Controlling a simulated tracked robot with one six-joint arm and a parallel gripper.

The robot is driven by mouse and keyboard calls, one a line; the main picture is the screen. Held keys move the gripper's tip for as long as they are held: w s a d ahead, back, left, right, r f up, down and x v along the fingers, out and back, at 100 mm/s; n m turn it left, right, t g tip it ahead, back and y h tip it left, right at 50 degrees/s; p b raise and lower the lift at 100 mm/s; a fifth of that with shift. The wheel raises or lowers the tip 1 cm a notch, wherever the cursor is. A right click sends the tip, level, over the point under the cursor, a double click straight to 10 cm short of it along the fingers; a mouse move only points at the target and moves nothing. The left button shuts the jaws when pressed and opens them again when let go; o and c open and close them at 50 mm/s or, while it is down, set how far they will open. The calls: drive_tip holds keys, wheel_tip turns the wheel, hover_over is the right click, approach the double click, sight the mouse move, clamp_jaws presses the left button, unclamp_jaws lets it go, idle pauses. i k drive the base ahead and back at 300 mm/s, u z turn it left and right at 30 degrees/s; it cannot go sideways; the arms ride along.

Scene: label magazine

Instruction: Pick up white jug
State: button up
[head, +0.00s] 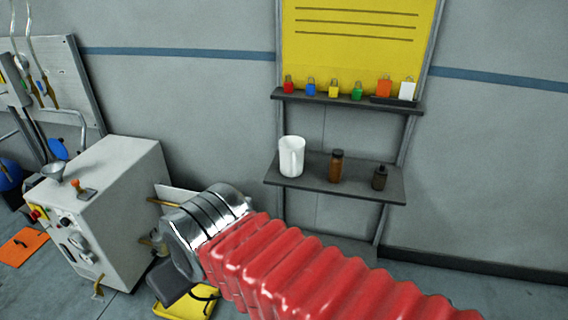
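The white jug (291,156) stands upright on the lower dark shelf (310,178), near the shelf's left end. Its handle shows on the front side. My red ribbed arm with a metal joint crosses the lower middle of the head view, in front of and below the shelf. Gripper fingers cannot be made out in this view, so their distance from the jug does not show. Nothing touches the jug or hides it.
A brown bottle (336,166) and a smaller dark bottle (379,178) stand right of the jug. An upper shelf (345,102) with several coloured padlocks and tags hangs above. A white cabinet (122,215) stands left, with a funnel (54,170) on top.

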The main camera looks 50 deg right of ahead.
sight(291, 147)
drive_tip(key=z, duration=0.05)
drive_tip(key=i, duration=1)
drive_tip(key=u, duration=0.05)
